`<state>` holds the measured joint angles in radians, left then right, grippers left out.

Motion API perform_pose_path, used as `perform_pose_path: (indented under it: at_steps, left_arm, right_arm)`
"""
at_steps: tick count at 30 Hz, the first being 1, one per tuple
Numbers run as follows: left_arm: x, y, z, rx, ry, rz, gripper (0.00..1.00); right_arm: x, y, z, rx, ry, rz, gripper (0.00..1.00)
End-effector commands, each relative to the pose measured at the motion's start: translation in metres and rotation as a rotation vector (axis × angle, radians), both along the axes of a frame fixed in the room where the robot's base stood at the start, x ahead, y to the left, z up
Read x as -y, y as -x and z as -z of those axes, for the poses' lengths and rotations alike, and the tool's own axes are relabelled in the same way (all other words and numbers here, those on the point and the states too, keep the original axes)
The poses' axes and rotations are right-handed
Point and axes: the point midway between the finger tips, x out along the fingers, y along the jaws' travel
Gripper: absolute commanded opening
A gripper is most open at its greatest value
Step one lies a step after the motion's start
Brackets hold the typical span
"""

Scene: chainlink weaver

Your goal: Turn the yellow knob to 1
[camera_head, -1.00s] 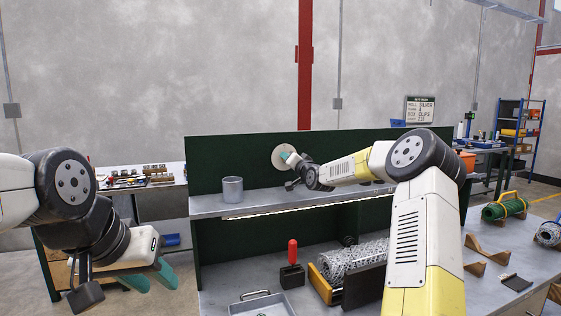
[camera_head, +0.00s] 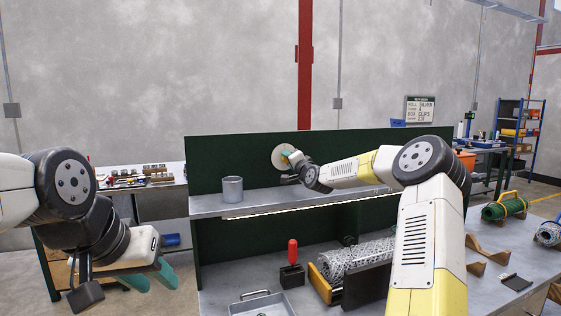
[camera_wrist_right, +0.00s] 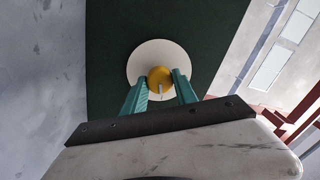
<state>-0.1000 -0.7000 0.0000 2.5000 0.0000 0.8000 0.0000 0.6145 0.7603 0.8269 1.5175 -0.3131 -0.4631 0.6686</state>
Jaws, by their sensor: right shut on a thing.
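The yellow knob (camera_wrist_right: 160,77) sits in the middle of a round pale dial plate (camera_wrist_right: 145,54) on a dark green panel. A short white mark shows on the knob; I cannot read any numbers on the plate. In the head view the dial plate (camera_head: 280,154) is on the upper green back panel. My right gripper (camera_wrist_right: 162,82) is shut on the yellow knob, one teal finger on each side; it also shows in the head view (camera_head: 291,157). My left gripper (camera_head: 153,283) hangs low at the left with its two teal fingers apart and nothing between them.
A grey cup (camera_head: 232,190) stands on the shelf (camera_head: 270,206) left of the dial. A sign (camera_head: 420,109) hangs on the back wall.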

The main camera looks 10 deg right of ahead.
Motion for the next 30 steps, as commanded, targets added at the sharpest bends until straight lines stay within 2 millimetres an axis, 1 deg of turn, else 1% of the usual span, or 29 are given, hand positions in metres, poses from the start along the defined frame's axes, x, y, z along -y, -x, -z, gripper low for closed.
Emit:
perform_pose_path:
  at_steps: [5, 6, 8, 9, 17, 20, 23, 30]
  left_arm:
    - [0.0, 0.0, 0.0, 0.0, 0.0, 0.0, 0.36]
    - [0.0, 0.0, 0.0, 0.0, 0.0, 0.0, 0.36]
    - [0.0, 0.0, 0.0, 0.0, 0.0, 0.0, 0.36]
    - [0.0, 0.0, 0.0, 0.0, 0.0, 0.0, 0.36]
    - [0.0, 0.0, 0.0, 0.0, 0.0, 0.0, 0.36]
    - [0.0, 0.0, 0.0, 0.0, 0.0, 0.0, 0.36]
    - [0.0, 0.0, 0.0, 0.0, 0.0, 0.0, 0.36]
    - [0.0, 0.0, 0.0, 0.0, 0.0, 0.0, 0.36]
  right_arm:
    - [0.001, 0.0, 0.001, -0.001, -0.002, 0.0, 0.0]
    - [0.001, 0.0, 0.001, -0.001, -0.002, 0.0, 0.4]
    - [0.001, 0.0, 0.001, -0.001, -0.002, 0.0, 0.52]
    - [0.001, 0.0, 0.001, -0.001, -0.001, 0.0, 0.56]
    - [0.0, 0.0, 0.0, -0.001, 0.0, 0.0, 0.56]
    - [0.001, 0.004, 0.001, -0.001, 0.0, 0.0, 0.56]
    - [0.004, 0.015, 0.0, 0.0, 0.002, 0.001, 0.56]
    - [0.013, 0.055, 0.003, -0.003, 0.002, 0.002, 0.56]
